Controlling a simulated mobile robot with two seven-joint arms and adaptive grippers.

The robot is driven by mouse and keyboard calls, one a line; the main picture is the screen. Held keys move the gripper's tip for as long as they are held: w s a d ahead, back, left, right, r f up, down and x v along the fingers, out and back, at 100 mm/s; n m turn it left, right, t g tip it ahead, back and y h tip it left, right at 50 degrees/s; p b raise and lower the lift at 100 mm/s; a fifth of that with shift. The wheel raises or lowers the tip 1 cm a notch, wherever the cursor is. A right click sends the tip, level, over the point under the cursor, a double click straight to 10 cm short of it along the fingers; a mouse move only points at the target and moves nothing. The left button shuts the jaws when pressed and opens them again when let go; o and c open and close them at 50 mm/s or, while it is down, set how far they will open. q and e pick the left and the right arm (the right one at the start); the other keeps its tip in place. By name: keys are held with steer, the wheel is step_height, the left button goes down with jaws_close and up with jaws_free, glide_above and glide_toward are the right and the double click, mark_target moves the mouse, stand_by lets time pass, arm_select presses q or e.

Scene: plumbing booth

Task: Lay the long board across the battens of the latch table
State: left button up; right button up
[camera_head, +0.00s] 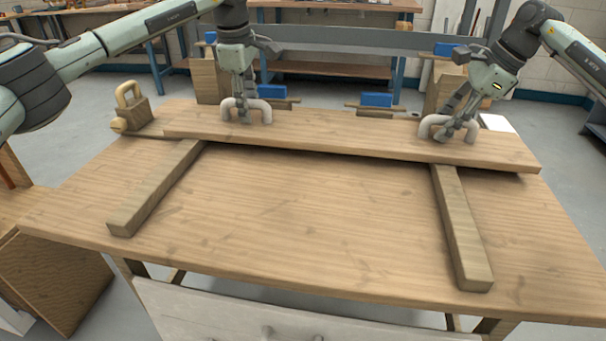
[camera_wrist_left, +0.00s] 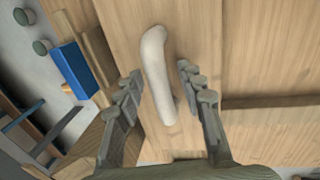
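The long board (camera_head: 340,138) lies across the far parts of two battens, the left batten (camera_head: 158,187) and the right batten (camera_head: 460,225), on the latch table (camera_head: 310,215). Shadow hides whether its underside touches both. It has a left white handle (camera_head: 262,109) and a right white handle (camera_head: 436,120). My left gripper (camera_head: 246,119) is at the left handle. In the left wrist view, its fingers (camera_wrist_left: 160,90) stand open on both sides of the handle (camera_wrist_left: 155,65), with gaps. My right gripper (camera_head: 455,132) is down at the right handle; its finger closure is unclear.
A wooden block with a padlock-like loop (camera_head: 132,103) stands at the table's far left corner. Blue-topped pieces (camera_head: 376,99) show behind the board. The table between the battens is clear. A wooden cabinet (camera_head: 55,275) stands at the lower left.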

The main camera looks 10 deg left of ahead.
stand_by(0.3)
steer(key=shift+d+r, duration=0.1)
steer(key=shift+r, duration=0.05)
arm_select(q)
step_height(320, 180, up, 12)
steer(key=s, duration=0.2)
steer(key=shift+s, duration=0.2)
arm_select(e)
steer(key=v, duration=1.1)
steer(key=shift+r, duration=0.4)
arm_select(q)
steer(key=shift+f, duration=0.15)
arm_select(e)
steer(key=shift+s+d, duration=0.1)
steer(key=shift+s, duration=0.05)
